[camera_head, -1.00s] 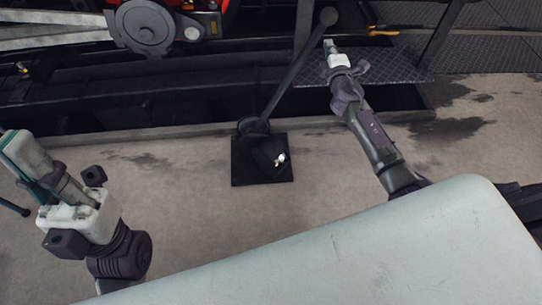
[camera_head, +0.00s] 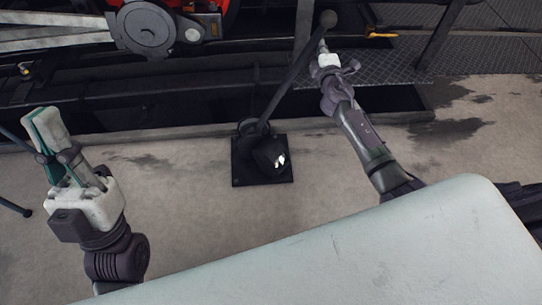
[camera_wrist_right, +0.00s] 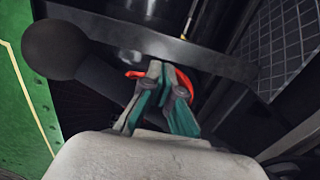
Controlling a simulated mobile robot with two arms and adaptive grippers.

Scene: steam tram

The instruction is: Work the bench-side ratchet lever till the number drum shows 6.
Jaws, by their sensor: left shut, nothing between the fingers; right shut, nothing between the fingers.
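The ratchet lever (camera_head: 290,78) is a dark rod with a round black knob (camera_head: 328,18). It leans up and to the right from a black base plate (camera_head: 240,174) on the floor. A dark rounded housing (camera_head: 264,155) on the plate bears a small white mark; I cannot read a number there. My right gripper (camera_head: 322,47) is shut and empty, close to the right side of the lever below the knob. In the right wrist view the knob (camera_wrist_right: 60,48) is left of the shut fingers (camera_wrist_right: 165,72); contact is unclear. My left gripper (camera_head: 40,114) is shut and empty, far left of the lever.
A red machine with a dark round wheel (camera_head: 150,28) and pale rods stands at the back left. A chequered metal step (camera_head: 400,68) lies right of the lever. A pale bench-like surface (camera_head: 340,240) fills the front. Concrete floor (camera_head: 190,165) is clear around the plate.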

